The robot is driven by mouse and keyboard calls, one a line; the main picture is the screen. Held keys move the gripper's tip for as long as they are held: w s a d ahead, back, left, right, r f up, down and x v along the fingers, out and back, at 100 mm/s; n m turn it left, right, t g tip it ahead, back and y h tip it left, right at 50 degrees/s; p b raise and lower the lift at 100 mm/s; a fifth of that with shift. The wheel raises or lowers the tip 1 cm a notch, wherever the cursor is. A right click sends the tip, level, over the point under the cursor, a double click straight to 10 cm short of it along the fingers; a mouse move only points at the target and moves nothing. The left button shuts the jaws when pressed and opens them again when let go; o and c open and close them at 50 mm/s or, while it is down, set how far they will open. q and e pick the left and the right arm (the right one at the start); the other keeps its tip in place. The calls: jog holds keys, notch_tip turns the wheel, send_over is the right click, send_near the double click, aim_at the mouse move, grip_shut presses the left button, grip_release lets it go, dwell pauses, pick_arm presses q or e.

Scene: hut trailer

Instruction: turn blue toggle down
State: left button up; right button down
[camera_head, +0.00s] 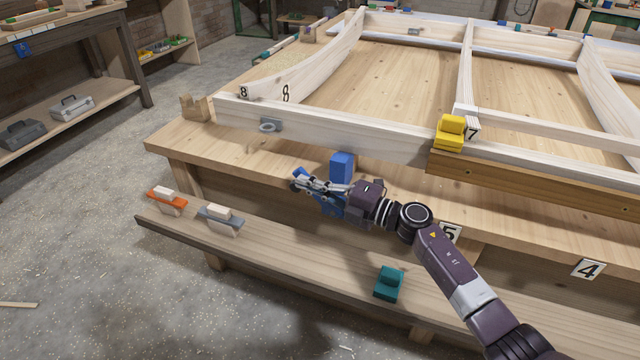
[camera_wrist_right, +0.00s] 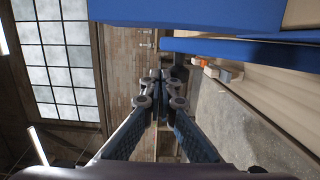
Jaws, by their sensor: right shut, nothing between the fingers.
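The blue toggle (camera_head: 342,165) is at the front edge of the wooden workbench. Its block stands up above the bench top, and its lower part is partly hidden behind my right gripper. My right gripper (camera_head: 299,180) is shut and empty, in front of the toggle, with its fingertips pointing left past it. In the right wrist view the closed fingertips (camera_wrist_right: 161,82) are in the middle. Large blue surfaces of the toggle (camera_wrist_right: 240,50) lie close above them there. I cannot tell whether the gripper touches the toggle. My left gripper is not in view.
A yellow toggle (camera_head: 450,132) sits on the pale timber frame. A lower shelf (camera_head: 300,270) holds a teal block (camera_head: 389,283), an orange-based tool (camera_head: 167,200) and a grey-based tool (camera_head: 220,220). Number plates mark the bench. The floor at left is mostly clear.

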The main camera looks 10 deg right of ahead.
aim_at(298, 191)
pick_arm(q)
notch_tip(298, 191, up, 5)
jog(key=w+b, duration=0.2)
pick_arm(e)
jog(key=w+a+f, duration=0.2)
jog(key=a+f, duration=0.1)
jog(key=shift+w+a, duration=0.15)
jog(key=shift+a, duration=0.1)
jog(key=shift+w+a+f+p, duration=0.2)
jog(key=shift+f+p, duration=0.1)
jog(key=shift+p, duration=0.1)
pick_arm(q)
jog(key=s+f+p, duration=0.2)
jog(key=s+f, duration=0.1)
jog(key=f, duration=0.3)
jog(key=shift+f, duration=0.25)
pick_arm(e)
jog(key=shift+w+a+f+g+h, duration=0.2)
jog(key=shift+a+f+g+h, duration=0.1)
jog(key=shift+f, duration=0.3)
jog(key=shift+w+a+f+g+h, duration=0.2)
jog(key=shift+a+f+h, duration=0.1)
jog(key=shift+f, duration=0.3)
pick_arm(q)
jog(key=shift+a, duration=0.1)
pick_arm(e)
jog(key=shift+s, duration=0.1)
